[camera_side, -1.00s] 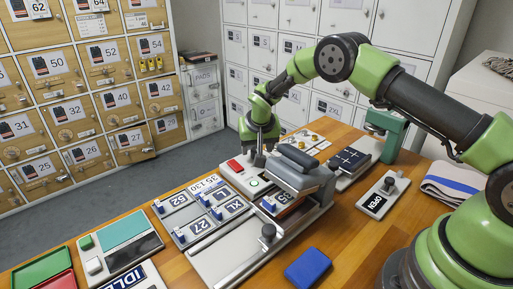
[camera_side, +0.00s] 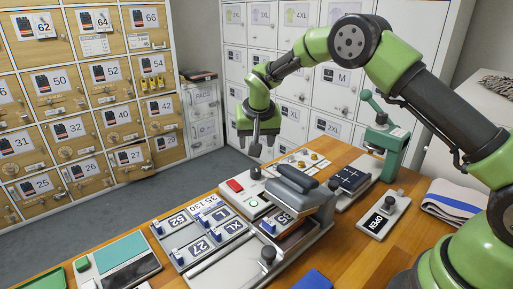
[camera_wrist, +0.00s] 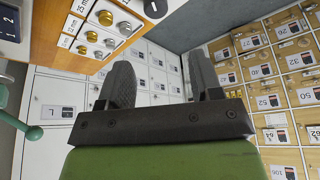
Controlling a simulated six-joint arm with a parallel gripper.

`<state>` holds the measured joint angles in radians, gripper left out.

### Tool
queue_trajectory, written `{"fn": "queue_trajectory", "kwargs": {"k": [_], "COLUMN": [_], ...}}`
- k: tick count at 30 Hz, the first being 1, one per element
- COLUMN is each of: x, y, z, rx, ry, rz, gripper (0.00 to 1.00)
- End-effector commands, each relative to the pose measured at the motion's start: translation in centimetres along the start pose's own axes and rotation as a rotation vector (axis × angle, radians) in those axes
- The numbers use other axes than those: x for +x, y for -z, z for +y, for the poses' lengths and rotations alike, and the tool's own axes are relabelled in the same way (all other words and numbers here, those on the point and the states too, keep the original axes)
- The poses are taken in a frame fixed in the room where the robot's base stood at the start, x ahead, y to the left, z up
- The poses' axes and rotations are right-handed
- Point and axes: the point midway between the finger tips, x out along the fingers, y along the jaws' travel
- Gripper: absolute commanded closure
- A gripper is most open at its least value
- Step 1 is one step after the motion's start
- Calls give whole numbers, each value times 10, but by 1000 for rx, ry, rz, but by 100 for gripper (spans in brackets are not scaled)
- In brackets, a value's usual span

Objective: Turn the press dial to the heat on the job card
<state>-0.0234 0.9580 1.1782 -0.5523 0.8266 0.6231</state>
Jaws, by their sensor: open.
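The grey press (camera_side: 318,205) stands mid-table in the side view, its top raised. A control box (camera_side: 232,203) at its left has a red button, a small green-lit dial face and a dark knob (camera_side: 255,173); the dial's setting is too small to read. A strip (camera_side: 207,204) beside it seems to read "35 130"; I cannot tell whether this is the job card. My gripper (camera_side: 262,152) is open and empty, fingers down, above the knob and apart from it. The wrist view shows the two fingers (camera_wrist: 161,88) wide apart with nothing between them.
A tray (camera_side: 205,236) with number plates and blue clips lies left of the press. An OPEN switch plate (camera_side: 382,217), a green hand press (camera_side: 387,140) and a folded cloth (camera_side: 455,200) stand right. Brass knobs (camera_wrist: 105,18) show in the wrist view. Lockers line the back.

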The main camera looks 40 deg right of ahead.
Motion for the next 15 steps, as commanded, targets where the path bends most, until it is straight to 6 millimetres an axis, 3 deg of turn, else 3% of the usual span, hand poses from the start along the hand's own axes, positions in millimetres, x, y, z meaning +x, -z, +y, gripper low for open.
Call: {"fn": "queue_trajectory", "kwargs": {"k": [8, 15], "x": [2, 36], "y": [-22, -23], "z": [-7, -4], "rx": [219, 228], "ry": [-82, -86], "rz": [5, 5], "gripper": [41, 41]}}
